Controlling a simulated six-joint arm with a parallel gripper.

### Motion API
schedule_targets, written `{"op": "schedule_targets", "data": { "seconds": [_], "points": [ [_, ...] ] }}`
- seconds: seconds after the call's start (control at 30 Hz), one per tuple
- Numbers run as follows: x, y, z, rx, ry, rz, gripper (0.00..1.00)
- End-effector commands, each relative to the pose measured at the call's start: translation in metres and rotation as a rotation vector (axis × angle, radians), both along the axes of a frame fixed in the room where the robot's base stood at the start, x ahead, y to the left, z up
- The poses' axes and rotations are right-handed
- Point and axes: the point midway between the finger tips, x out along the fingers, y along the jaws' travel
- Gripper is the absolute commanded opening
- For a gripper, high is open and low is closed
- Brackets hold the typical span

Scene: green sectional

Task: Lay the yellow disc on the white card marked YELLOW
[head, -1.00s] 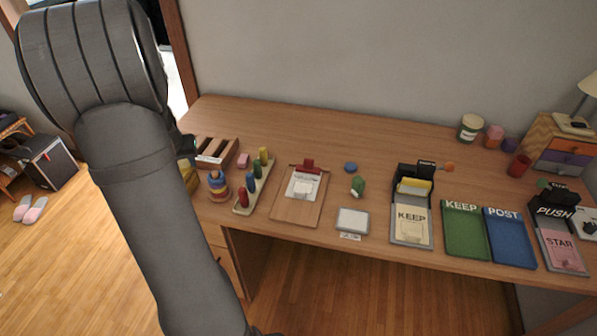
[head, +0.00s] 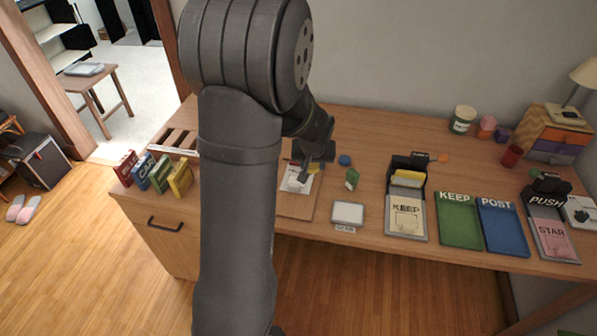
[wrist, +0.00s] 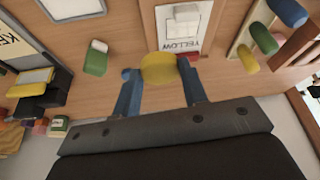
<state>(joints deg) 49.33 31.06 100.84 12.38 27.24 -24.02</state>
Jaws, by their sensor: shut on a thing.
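My gripper (wrist: 160,80) is shut on the yellow disc (wrist: 158,68), held between its two fingers in the wrist view. In the head view the disc (head: 313,168) is a small yellow patch below my gripper (head: 314,162). The white card marked YELLOW (wrist: 171,30) lies on a wooden clipboard (wrist: 228,14), just beyond the disc in the wrist view. A small white block (wrist: 187,14) sits on the card. The disc appears above the board, near the card's lettered end.
A green object (head: 351,180), a blue disc (head: 344,160) and a white-topped tray (head: 347,213) stand right of the clipboard. Several coloured boxes (head: 160,174) stand on the left. The desk behind the blue disc is clear.

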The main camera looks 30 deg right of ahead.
Motion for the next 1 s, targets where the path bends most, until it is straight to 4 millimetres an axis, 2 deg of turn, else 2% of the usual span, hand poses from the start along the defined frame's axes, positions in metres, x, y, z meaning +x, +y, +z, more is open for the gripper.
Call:
{"op": "schedule_targets", "data": {
  "seconds": [0.03,0.13,0.3,0.37,0.7,0.8,1.0],
  "points": [
    [-0.012,-0.01,-0.002,-0.002,-0.001,-0.017,0.18],
    [-0.027,-0.022,-0.003,-0.007,-0.002,-0.03,0.18],
    [-0.034,-0.029,-0.008,-0.01,-0.002,-0.039,0.18],
    [-0.028,-0.027,-0.013,-0.009,-0.002,-0.037,0.18],
    [0.044,-0.002,-0.058,-0.01,-0.001,-0.034,0.18],
    [0.059,0.003,-0.068,-0.01,-0.001,-0.035,0.18],
    [0.072,0.007,-0.076,-0.011,-0.003,-0.039,0.18]
  ]
}}
